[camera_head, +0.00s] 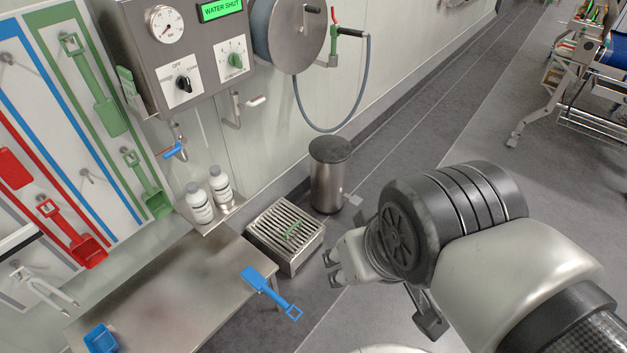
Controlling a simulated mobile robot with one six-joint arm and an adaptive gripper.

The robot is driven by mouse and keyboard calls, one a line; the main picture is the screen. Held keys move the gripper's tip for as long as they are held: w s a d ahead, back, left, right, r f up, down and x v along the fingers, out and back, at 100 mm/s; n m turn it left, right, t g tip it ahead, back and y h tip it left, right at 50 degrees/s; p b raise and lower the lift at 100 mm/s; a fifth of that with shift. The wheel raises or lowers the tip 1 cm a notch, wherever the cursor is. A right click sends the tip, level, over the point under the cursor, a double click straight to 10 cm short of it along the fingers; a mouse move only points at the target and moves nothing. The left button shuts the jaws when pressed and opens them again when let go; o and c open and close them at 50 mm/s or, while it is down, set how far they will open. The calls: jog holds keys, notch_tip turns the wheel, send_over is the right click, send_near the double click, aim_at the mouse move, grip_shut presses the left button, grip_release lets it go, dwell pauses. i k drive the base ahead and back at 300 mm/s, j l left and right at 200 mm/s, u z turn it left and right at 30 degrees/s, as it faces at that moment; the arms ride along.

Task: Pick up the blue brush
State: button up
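A blue long-handled tool (270,291), which may be the blue brush, lies at the right edge of the steel table (165,300). Its flat head is near the table's corner and its looped handle sticks out past the edge. I cannot make out bristles. A second blue item (101,339), boxy and small, sits at the table's front left, partly cut off by the frame; I cannot tell what it is. My gripper (332,270) is open and empty, its fingers apart and pointing left. In the picture it is right of the long-handled tool and apart from it.
A slatted steel box (285,236) and a dark-lidded bin (330,174) stand on the floor behind. Two white bottles (208,196) stand on a small wall shelf. A wall board holds green and red tools. A hose loop (334,128) hangs above the bin.

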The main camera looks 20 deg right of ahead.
aim_at(249, 276)
jog(key=i+l, duration=0.1)
jog(key=i+l+u, duration=0.2)
jog(key=u, duration=0.25)
jog(key=i+l+u, duration=0.3)
jog(key=u, duration=0.9)
jog(key=i, duration=0.05)
